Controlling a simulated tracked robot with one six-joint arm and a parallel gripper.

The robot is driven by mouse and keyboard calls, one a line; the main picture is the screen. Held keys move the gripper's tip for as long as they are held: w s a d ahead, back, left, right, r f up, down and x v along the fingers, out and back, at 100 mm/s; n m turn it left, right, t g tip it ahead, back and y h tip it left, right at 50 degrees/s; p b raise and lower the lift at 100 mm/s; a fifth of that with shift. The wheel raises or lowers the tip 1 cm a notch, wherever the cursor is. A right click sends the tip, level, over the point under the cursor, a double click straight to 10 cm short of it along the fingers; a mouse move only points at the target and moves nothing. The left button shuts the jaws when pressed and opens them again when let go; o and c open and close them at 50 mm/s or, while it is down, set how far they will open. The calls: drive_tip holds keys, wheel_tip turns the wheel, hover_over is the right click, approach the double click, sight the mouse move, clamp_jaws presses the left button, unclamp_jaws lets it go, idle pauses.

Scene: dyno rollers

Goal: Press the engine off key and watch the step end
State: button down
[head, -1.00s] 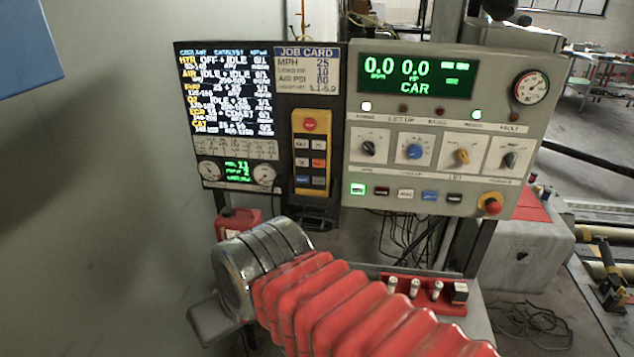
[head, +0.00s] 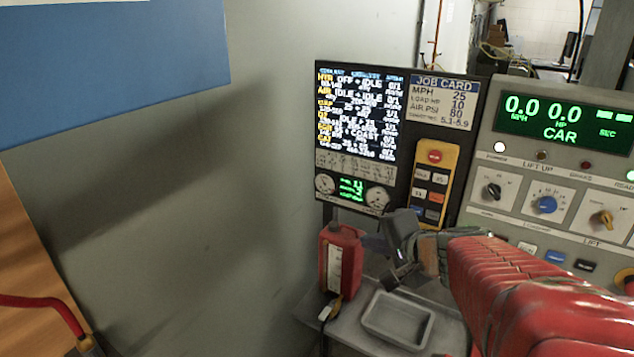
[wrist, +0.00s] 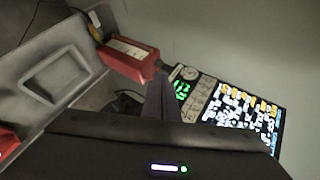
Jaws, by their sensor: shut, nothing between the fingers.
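The yellow keypad (head: 434,185) hangs right of the dark screen panel in the head view. It has a red round button on top and several small grey, red and blue keys; their labels are too small to read, so I cannot tell which is engine off. My gripper (head: 374,246) is shut and empty, just below the screen panel and left of the keypad's lower end, pointing left. In the wrist view my gripper (wrist: 160,95) points towards the panel's small green readout. The screen (head: 356,120) shows step rows, the top one reading "OFF + IDLE 0/1".
A red can (head: 341,258) stands behind and left of my gripper, beside a grey tray (head: 398,318) on a shelf. The grey console (head: 560,140) with dials and a green display reading 0.0 is at right. A blue panel (head: 110,65) fills the upper left.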

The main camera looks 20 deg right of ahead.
sight(432, 215)
drive_tip(key=s+d+f+m+t+h, duration=0.1)
drive_tip(key=s+d+f+m+h, duration=0.1)
drive_tip(key=d+m, duration=0.6)
drive_tip(key=s+d+h, duration=0.1)
drive_tip(key=d, duration=0.2)
drive_tip(key=shift+s+h, duration=0.25)
drive_tip(key=shift+h, duration=0.05)
drive_tip(key=shift+w+d, duration=0.1)
drive_tip(key=shift+d, duration=0.05)
drive_tip(key=w+d, duration=0.5)
drive_tip(key=d, duration=0.1)
drive_tip(key=shift+w+d, duration=0.15)
drive_tip(key=shift+d, duration=0.2)
drive_tip(key=shift+w+d, duration=0.1)
drive_tip(key=shift+d, duration=0.1)
idle(1.4)
drive_tip(key=shift+w+d, duration=0.15)
